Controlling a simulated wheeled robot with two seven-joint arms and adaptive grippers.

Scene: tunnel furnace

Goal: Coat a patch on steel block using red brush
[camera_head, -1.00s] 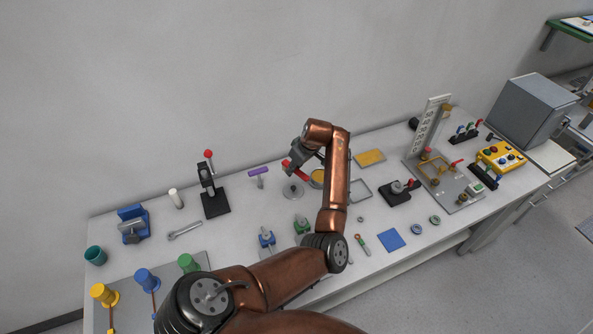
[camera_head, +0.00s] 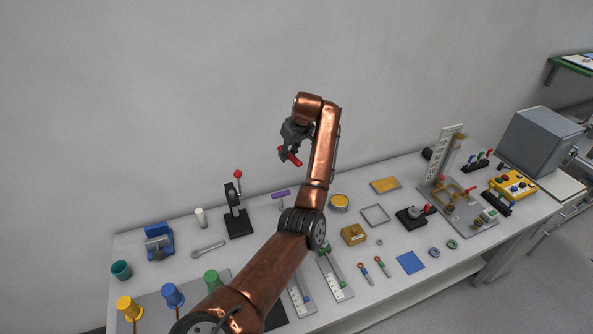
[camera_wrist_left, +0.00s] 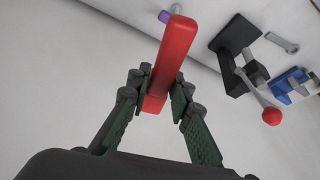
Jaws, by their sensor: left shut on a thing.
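My left gripper (camera_head: 286,152) is shut on the red brush (camera_head: 292,160) and holds it in the air above the back of the bench. In the left wrist view the red handle (camera_wrist_left: 172,55) stands out between the fingers (camera_wrist_left: 156,92); I cannot make out bristles or any coating on it. A grey steel block (camera_head: 158,242) appears to sit at the blue vise (camera_head: 160,232) on the bench's left side, well away from the brush. The round tin with a yellow top (camera_head: 339,201) stands below and right of the gripper. My right gripper is not in view.
A black stand with a red-knobbed lever (camera_head: 237,215) rises between vise and gripper. A wrench (camera_head: 208,249), white cylinder (camera_head: 200,217) and purple-handled tool (camera_head: 281,195) lie nearby. Coloured cups (camera_head: 172,295) stand front left. The wall (camera_head: 150,100) is behind.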

